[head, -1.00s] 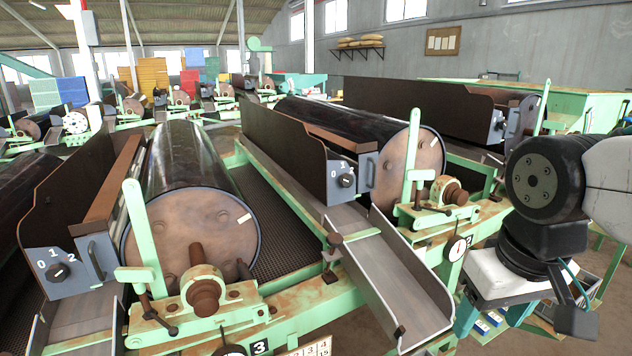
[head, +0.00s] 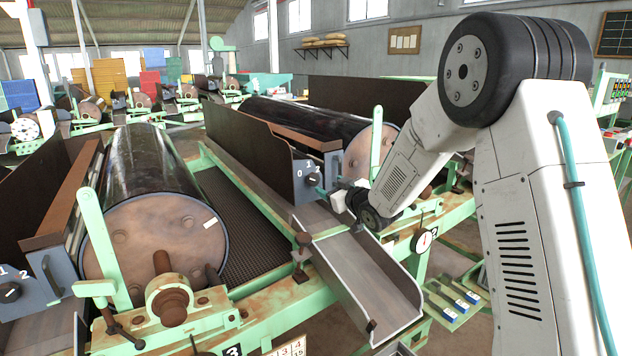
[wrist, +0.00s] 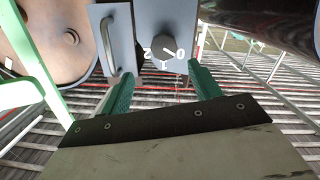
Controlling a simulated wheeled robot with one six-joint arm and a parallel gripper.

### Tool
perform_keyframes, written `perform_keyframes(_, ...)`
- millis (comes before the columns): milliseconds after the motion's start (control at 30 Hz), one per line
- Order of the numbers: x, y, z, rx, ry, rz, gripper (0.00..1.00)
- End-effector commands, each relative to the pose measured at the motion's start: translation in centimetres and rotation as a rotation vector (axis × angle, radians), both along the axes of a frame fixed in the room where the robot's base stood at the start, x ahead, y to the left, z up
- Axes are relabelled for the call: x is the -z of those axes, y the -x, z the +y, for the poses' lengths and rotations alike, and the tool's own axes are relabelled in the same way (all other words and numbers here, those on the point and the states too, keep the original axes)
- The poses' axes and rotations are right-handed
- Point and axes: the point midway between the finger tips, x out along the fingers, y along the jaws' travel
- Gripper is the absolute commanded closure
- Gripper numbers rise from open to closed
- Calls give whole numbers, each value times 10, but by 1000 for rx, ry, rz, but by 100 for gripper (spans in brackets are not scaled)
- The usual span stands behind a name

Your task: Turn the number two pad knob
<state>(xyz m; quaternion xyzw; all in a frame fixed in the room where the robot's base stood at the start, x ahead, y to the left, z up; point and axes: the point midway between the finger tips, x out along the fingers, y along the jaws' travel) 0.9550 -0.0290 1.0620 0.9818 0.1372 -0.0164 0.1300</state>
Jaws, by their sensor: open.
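The number two pad knob (head: 314,179) is a dark round knob on a blue-grey plate (head: 304,190) marked 0 and 1, on the middle drum. In the wrist view the knob (wrist: 164,46) is near the top centre, with 2, 1 and 0 below it; a thin light mark on it seems to point toward 0. My gripper (head: 328,194) is just in front of the plate. In the wrist view my gripper (wrist: 160,78) has its green fingers apart, below and to either side of the knob, apparently not touching it. Nothing is between them.
A grey handle (wrist: 112,48) stands beside the knob plate. A metal chute (head: 355,275) slopes below my gripper. A green upright lever (head: 376,140) and a gauge (head: 423,241) are close by. Another drum (head: 150,235) with its own knob (head: 11,292) is at left.

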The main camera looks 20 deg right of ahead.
Motion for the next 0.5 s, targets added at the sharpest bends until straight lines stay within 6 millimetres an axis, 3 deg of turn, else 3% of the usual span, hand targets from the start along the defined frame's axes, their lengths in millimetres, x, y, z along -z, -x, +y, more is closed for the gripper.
perform_keyframes(267,10,-20,9,-48,-22,-66,37)
perform_keyframes(500,10,-56,21,-47,-22,-66,37)
